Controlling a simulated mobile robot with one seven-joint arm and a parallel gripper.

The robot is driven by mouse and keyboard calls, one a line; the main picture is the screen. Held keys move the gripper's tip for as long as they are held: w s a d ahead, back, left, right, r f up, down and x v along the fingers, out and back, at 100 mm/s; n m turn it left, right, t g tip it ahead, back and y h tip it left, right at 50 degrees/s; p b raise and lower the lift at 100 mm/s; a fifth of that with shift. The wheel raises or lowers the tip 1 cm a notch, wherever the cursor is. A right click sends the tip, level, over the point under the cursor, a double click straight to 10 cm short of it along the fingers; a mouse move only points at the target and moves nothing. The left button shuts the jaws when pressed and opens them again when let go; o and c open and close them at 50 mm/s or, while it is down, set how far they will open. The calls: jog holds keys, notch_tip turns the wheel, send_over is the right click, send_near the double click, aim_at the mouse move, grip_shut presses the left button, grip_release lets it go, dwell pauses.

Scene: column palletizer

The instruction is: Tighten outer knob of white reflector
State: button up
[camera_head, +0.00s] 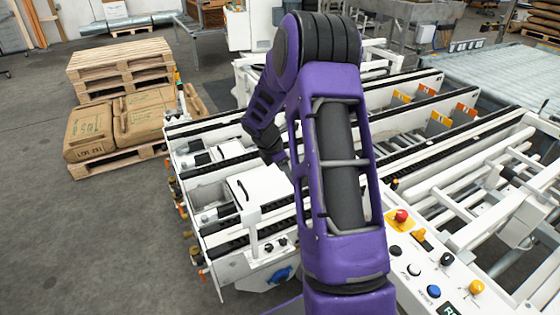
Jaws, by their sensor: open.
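A white box-like housing (262,184) with an upright white bracket (250,214) stands on the near end of the white conveyor frame, left of my upper arm. Small dark knobs (268,247) sit on the frame's front below it. I cannot tell for sure which part is the white reflector or which knob is its outer one. My gripper (284,163) is small in the picture, just above the housing's back right edge and partly hidden by my purple arm. It is open, and I see nothing held in it.
A control panel (430,278) with coloured buttons and a red stop button (401,216) is at the lower right. White conveyor rails (420,100) run behind my arm. A pallet with brown sacks (118,120) stands at the left. Grey floor (90,240) is clear at lower left.

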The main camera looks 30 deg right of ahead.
jog(key=shift+t+h, duration=0.3)
jog(key=shift+h, duration=0.1)
jog(key=shift+w+d+r, duration=0.1)
jog(key=shift+w+r, duration=0.15)
jog(key=shift+r, duration=0.35)
jog(key=shift+w+r, duration=0.25)
jog(key=shift+r, duration=0.4)
jog(key=shift+w+d+r, duration=0.1)
jog(key=shift+w+r, duration=0.15)
jog(key=shift+r, duration=0.35)
